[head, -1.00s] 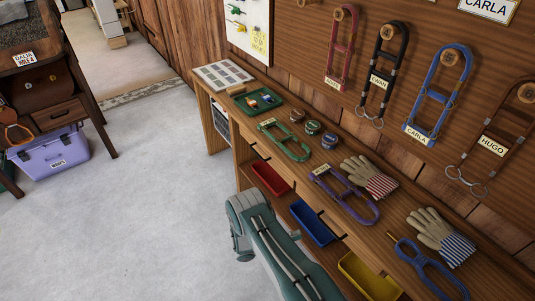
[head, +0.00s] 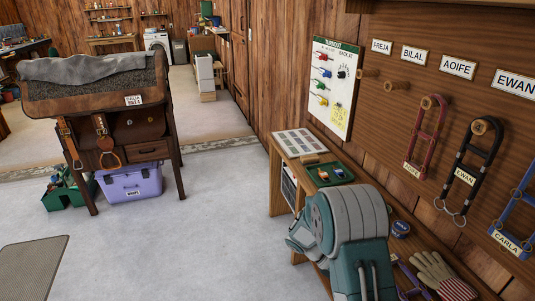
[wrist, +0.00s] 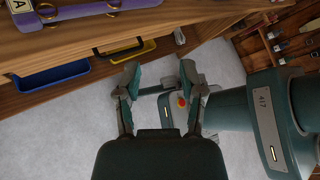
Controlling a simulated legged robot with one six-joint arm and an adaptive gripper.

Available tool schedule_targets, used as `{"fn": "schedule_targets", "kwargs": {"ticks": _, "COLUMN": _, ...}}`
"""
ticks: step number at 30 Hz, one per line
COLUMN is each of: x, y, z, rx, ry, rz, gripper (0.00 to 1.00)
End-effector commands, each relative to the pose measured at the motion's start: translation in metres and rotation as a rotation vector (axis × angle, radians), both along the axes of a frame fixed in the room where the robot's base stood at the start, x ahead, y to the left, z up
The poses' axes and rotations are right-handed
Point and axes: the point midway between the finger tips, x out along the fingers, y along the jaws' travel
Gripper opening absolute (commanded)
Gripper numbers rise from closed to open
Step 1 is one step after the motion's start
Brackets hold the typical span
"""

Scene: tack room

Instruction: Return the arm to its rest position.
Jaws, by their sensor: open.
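My gripper (wrist: 160,78) shows in the wrist view with its two fingers spread apart and nothing between them. Beyond the fingers are the pale floor and parts of my own body. In the head view my teal and grey arm (head: 347,232) rises at the lower middle, in front of the workbench. It hides part of the bench top. My fingertips cannot be made out in the head view.
The workbench holds a green tray (head: 329,173) and a glove (head: 438,272). Halters hang on the wall above it. In the wrist view, blue (wrist: 48,78) and yellow (wrist: 124,50) bins sit under the bench edge. A saddle stand (head: 173,122) and purple box (head: 130,184) stand left. The middle floor is clear.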

Motion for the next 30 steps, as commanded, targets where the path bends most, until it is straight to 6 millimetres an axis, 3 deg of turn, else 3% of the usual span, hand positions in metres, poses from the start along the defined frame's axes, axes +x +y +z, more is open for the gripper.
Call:
{"fn": "schedule_targets", "kwargs": {"ticks": 3, "x": -0.01, "y": 0.004, "z": 0.035, "rx": 0.043, "ry": -0.159, "rz": -0.089, "gripper": 0.51}}
{"fn": "schedule_targets", "kwargs": {"ticks": 15, "x": -0.056, "y": 0.023, "z": 0.125, "rx": 0.192, "ry": -0.653, "rz": -0.416, "gripper": 0.51}}
{"fn": "schedule_targets", "kwargs": {"ticks": 30, "x": -0.13, "y": 0.056, "z": 0.202, "rx": 0.419, "ry": -1.201, "rz": -0.903, "gripper": 0.51}}
